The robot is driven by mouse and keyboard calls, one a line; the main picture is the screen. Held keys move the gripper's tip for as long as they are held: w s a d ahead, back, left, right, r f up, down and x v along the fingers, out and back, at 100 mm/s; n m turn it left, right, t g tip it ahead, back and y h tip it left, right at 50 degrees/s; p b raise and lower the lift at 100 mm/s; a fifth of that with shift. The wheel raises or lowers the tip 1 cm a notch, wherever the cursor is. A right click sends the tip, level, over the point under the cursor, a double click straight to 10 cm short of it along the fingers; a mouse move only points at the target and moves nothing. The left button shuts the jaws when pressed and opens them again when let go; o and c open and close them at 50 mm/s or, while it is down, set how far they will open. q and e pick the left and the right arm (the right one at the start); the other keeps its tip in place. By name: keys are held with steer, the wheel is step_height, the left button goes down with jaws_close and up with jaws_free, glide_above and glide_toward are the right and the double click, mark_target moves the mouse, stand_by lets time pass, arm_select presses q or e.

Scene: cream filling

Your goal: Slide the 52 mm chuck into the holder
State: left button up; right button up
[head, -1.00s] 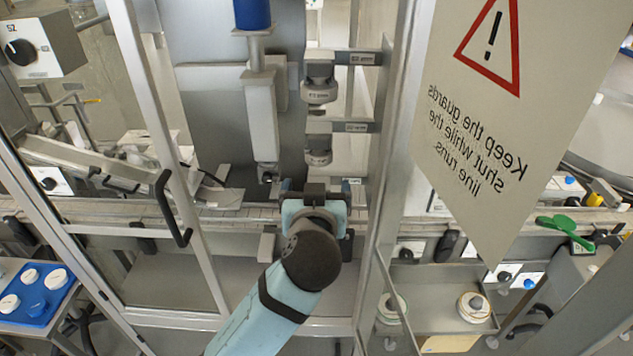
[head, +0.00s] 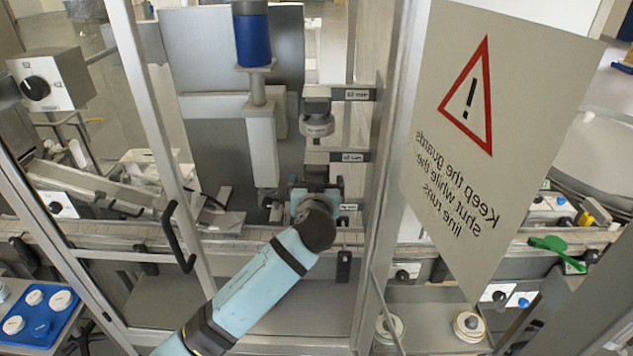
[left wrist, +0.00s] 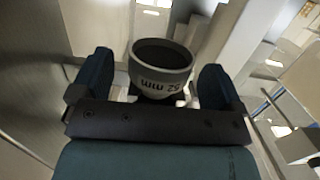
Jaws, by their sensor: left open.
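The 52 mm chuck (left wrist: 163,68), a grey open-topped cup with its size printed upside down in the picture, stands between my left gripper's fingers in the left wrist view. My left gripper (left wrist: 158,85) is open, with a dark finger on each side and gaps beside the chuck. In the head view my left gripper (head: 317,186) is up at the holder, a rack of labelled brackets (head: 350,156), and hides the chuck there. Another chuck (head: 318,124) sits under the top bracket, above my gripper. I cannot tell how far the 52 mm chuck is seated.
The guard frame's post (head: 380,200) stands close right of the holder, with a warning sign (head: 500,130) beyond. A column with a blue cylinder (head: 252,38) stands left of it. The conveyor (head: 130,236) runs below. A door handle (head: 180,236) is at left.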

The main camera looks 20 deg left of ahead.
arm_select(q)
steer(key=shift+c, duration=0.3)
steer(key=c, duration=1)
steer(key=shift+o, duration=1)
steer(key=shift+c, duration=0.6)
steer(key=shift+r, duration=0.1)
steer(key=shift+s, duration=0.1)
steer(key=f+v, duration=0.1)
steer(key=v, duration=0.6)
steer(key=shift+s, duration=0.15)
steer(key=shift+f, duration=0.1)
